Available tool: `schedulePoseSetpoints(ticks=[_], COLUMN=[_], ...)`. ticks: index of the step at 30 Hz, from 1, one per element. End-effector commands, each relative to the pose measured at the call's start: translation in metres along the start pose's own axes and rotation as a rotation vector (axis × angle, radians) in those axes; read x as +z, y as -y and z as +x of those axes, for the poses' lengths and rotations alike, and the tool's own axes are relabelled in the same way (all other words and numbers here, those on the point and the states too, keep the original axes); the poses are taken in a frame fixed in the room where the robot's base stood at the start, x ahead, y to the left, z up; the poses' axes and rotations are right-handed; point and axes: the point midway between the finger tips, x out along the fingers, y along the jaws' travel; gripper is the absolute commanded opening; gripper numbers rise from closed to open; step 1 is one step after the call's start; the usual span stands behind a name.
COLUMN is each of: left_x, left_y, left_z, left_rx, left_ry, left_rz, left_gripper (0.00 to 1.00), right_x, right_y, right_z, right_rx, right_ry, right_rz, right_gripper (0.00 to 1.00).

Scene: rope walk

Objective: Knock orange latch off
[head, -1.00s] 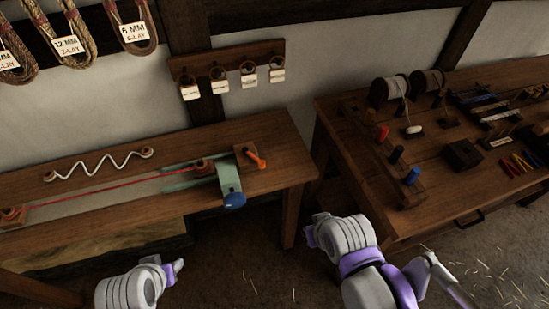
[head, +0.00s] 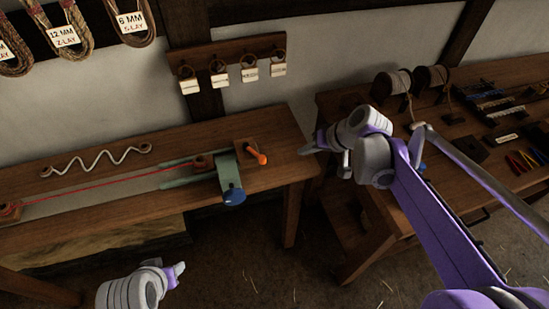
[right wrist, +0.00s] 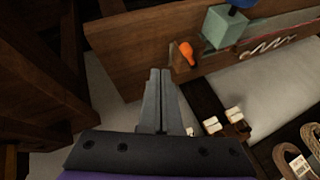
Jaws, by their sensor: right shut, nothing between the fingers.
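The orange latch (head: 257,153) sits on a small wooden block at the right end of the left bench. In the right wrist view the orange latch (right wrist: 186,51) stands out from the wood, ahead and slightly right of the fingertips. My right gripper (head: 304,150) is shut and empty, to the right of the latch and apart from it. Its closed fingers show in the right wrist view (right wrist: 159,72). My left gripper (head: 181,268) is low in front of the left bench, far from the latch; its finger opening cannot be made out.
A green sliding carriage (head: 227,174) with a blue knob (head: 234,197) is just left of the latch, with a red cord (head: 110,186) running left. Tagged hooks hang on a wall rack (head: 235,58). The right bench (head: 330,103) is below and behind my right arm.

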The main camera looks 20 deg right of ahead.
Motion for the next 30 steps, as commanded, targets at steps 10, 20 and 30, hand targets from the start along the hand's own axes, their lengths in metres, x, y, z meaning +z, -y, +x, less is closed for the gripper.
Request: schedulePoseSetpoints(ticks=[10, 20, 30], left_x=[0.000, 0.004, 0.004], left_y=[0.000, 0.000, 0.000], left_z=[0.000, 0.005, 0.004], left_rx=[0.000, 0.000, 0.000], left_ry=[0.000, 0.003, 0.002], left_rz=[0.000, 0.000, 0.000], left_gripper=[0.50, 0.50, 0.50], right_x=[0.001, 0.001, 0.001], right_y=[0.000, 0.001, 0.022], right_z=[0.004, 0.061, 0.111], right_rx=[0.001, 0.000, 0.000], right_ry=[0.001, 0.003, 0.002], right_rz=[-0.002, -0.003, -0.004], right_gripper=[0.00, 0.00, 0.00])
